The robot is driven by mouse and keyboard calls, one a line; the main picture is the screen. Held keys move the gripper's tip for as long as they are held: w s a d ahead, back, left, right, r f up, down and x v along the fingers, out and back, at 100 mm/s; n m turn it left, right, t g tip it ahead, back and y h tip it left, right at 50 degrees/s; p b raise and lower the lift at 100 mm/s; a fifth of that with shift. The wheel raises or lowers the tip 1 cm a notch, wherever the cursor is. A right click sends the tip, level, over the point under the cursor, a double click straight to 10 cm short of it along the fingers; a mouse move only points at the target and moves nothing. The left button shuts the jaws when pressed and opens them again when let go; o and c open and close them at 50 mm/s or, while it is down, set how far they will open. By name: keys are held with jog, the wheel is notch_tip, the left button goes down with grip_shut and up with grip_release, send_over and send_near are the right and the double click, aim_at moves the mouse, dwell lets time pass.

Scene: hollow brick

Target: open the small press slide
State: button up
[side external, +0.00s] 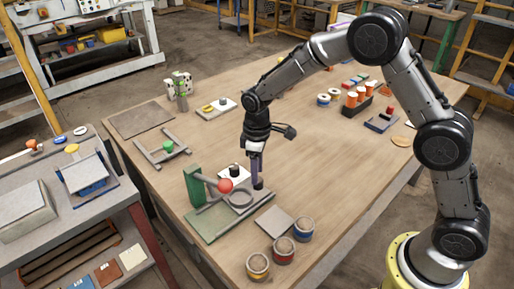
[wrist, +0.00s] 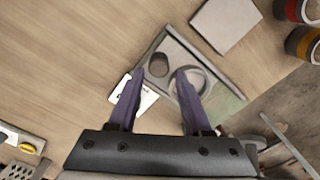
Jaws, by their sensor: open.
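The small press stands near the front of the wooden table in the side view, with a green base (side external: 205,231), a green post (side external: 193,184) and a red ball (side external: 225,185) on its lever. Its grey slide (side external: 229,210) carries a ring and a dark round knob (side external: 258,184). In the wrist view the knob (wrist: 158,66) shows between the fingertips, with the ring (wrist: 199,78) partly behind the right finger. My gripper (side external: 256,170) points down at the knob. Its purple fingers (wrist: 159,70) are open on either side of the knob; contact cannot be told.
A grey square plate (side external: 274,221) and several paint tins (side external: 284,250) stand at the near edge. A white plate with a black knob (side external: 233,171) lies close behind the press. A grey frame with a green ball (side external: 168,147) stands farther left. The table centre is clear.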

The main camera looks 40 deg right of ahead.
notch_tip(320, 180, up, 11)
dwell(0.3)
jog(key=s+d+r+m+t, duration=0.2)
jog(key=s+d+r+t, duration=0.25)
jog(key=s+r, duration=0.9)
jog(key=s+d+f+m, duration=0.1)
jog(key=s+f+m, duration=0.1)
jog(key=s, duration=0.6)
jog(key=s+d+f+m+t, duration=0.1)
jog(key=s+d+f+m, duration=0.1)
jog(key=s, duration=0.5)
jog(key=shift+s+f+m, duration=0.35)
jog(key=shift+f+m, duration=0.05)
